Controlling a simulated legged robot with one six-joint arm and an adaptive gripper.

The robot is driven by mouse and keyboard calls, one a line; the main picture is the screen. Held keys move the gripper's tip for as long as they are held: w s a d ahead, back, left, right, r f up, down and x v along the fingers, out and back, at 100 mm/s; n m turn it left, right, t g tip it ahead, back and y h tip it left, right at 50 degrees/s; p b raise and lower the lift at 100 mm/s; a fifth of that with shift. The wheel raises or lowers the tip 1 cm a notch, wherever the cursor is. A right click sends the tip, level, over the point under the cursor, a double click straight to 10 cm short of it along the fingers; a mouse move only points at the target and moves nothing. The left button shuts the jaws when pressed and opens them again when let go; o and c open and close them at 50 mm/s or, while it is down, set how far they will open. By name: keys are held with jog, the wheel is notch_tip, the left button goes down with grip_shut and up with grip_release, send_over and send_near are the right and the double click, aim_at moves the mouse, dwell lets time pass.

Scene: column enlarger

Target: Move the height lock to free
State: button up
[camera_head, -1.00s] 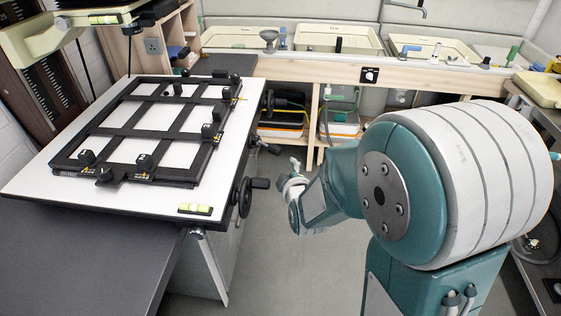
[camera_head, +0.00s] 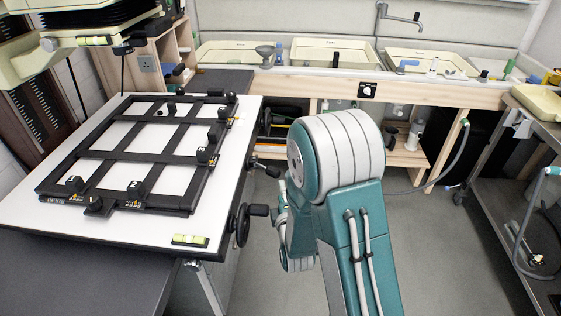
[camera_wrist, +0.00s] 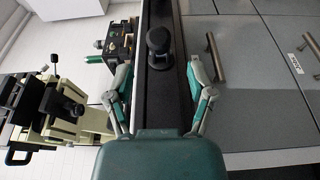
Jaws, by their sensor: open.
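I cannot tell for certain which part is the height lock. In the wrist view a round black knob (camera_wrist: 158,42) stands on a long dark bar (camera_wrist: 160,100), between the two fingers. My gripper (camera_wrist: 160,70) is open and empty, its green and grey fingers apart on either side of the bar. In the head view the white board's right side carries a black handwheel with a crank (camera_head: 242,226) and, farther back, a smaller dark handle on a shaft (camera_head: 270,170). My arm partly hides my gripper there, near these controls.
The white board (camera_head: 215,170) holds a black masking frame (camera_head: 130,206) and a yellow-green level (camera_head: 190,240). The enlarger head (camera_head: 75,25) hangs at upper left. Grey drawers with bar handles (camera_wrist: 215,57) fill the wrist view's right. A sink bench (camera_head: 330,82) stands behind; floor is clear in the middle.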

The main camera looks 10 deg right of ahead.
aim_at(278, 175)
jog(key=shift+w+d, duration=0.15)
jog(key=shift+w, duration=1.5)
jog(key=shift+w+d, duration=0.1)
jog(key=shift+w, duration=1.5)
jog(key=shift+w+r, duration=0.1)
jog(key=shift+w, duration=0.05)
grip_shut()
jog(key=w+d, duration=0.2)
jog(key=w, duration=0.5)
jog(key=shift+w+d, duration=0.35)
jog(key=shift+d, duration=0.05)
jog(key=shift+c, duration=0.3)
grip_release()
